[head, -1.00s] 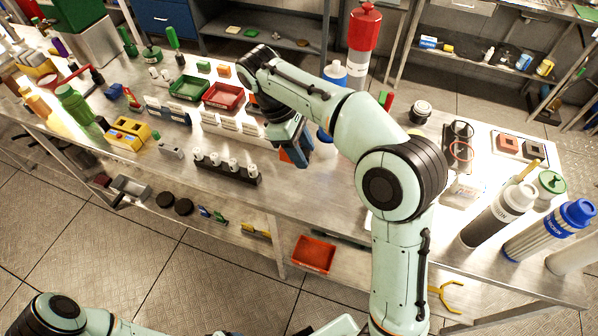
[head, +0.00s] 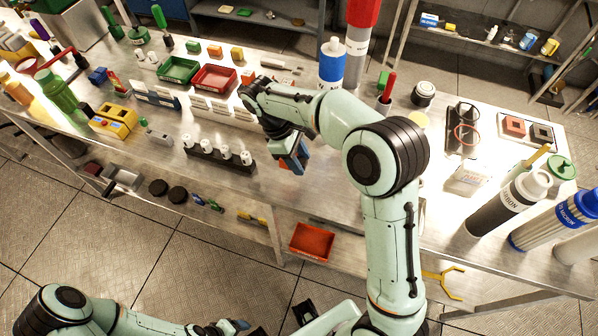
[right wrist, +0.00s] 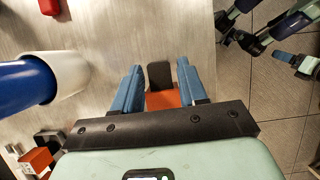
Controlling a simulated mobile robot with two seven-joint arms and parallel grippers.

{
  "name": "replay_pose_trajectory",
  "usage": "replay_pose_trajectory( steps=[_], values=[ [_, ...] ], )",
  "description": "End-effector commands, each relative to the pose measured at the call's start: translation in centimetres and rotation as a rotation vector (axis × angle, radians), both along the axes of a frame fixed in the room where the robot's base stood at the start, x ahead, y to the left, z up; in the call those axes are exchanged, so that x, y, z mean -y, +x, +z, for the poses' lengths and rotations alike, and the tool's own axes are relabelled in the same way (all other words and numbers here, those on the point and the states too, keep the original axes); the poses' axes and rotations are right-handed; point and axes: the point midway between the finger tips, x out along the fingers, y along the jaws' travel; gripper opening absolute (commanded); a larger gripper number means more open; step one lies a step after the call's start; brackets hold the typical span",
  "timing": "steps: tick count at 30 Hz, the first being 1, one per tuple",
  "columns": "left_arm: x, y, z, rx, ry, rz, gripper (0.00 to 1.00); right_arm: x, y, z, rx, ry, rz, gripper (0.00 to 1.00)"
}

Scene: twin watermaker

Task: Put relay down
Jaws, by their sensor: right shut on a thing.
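My right gripper (head: 296,158) hangs over the front part of the bench, right of the black rack with white-capped pieces. In the right wrist view its two blue fingers (right wrist: 159,88) are shut on the relay (right wrist: 163,99), an orange block with a dark grey part at its far end. An orange bit of the relay (head: 286,164) shows beside the fingers in the head view. Whether it touches the bench top is unclear. My left gripper (head: 232,326) is low at the bottom edge, off the bench; its fingers are too small to read.
The black rack (head: 220,158) stands close to the left. Behind are a red tray (head: 213,78), a green tray (head: 178,70) and a blue-and-white bottle (head: 331,65). An orange block (right wrist: 38,160) lies lower left in the wrist view.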

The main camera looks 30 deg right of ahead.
Motion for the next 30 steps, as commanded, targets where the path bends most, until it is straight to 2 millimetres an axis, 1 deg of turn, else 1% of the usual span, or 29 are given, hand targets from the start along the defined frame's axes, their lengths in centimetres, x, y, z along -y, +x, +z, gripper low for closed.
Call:
replay_pose_trajectory(
  steps=[4, 9, 12, 15, 22, 26, 27, 28, 29, 30],
  values=[
    [0.0, -0.1, -0.2, -0.001, 0.0, 0.0, 0.72, 0.0, 0.0, -1.4, -0.002, -0.001, 0.0, 0.11],
    [0.0, -0.4, -0.7, -0.003, 0.0, 0.0, 0.72, 0.0, -0.1, -4.5, -0.004, -0.001, 0.0, 0.11],
    [0.0, -0.4, -0.8, -0.004, 0.0, 0.0, 0.72, 0.0, 0.0, -5.6, -0.002, 0.0, 0.001, 0.11],
    [0.0, -0.4, -0.8, -0.004, 0.0, 0.0, 0.72, 0.0, 0.0, -6.0, 0.0, 0.0, 0.0, 0.11],
    [0.0, -0.4, -0.8, -0.004, 0.0, 0.0, 0.72, 0.0, 0.0, -6.0, 0.001, 0.001, 0.0, 0.11],
    [0.0, -0.5, -0.9, -0.005, 0.0, -0.001, 0.72, 0.0, 0.0, -6.4, 0.0, 0.0, 0.0, 0.11],
    [0.0, -0.5, -0.9, -0.005, 0.001, -0.001, 0.72, 0.0, 0.0, -6.3, 0.001, 0.001, 0.0, 0.55],
    [0.0, -0.5, -0.9, -0.005, 0.0, -0.001, 0.72, 0.0, 0.0, -6.3, 0.001, 0.001, 0.0, 0.65],
    [0.0, -0.5, -0.9, -0.005, 0.001, -0.001, 0.72, 0.0, 0.0, -6.3, 0.001, 0.001, 0.0, 0.68],
    [0.0, -0.5, -0.9, -0.005, 0.001, -0.001, 0.72, 0.0, 0.0, -6.3, 0.001, 0.001, 0.0, 0.68]
  ],
)
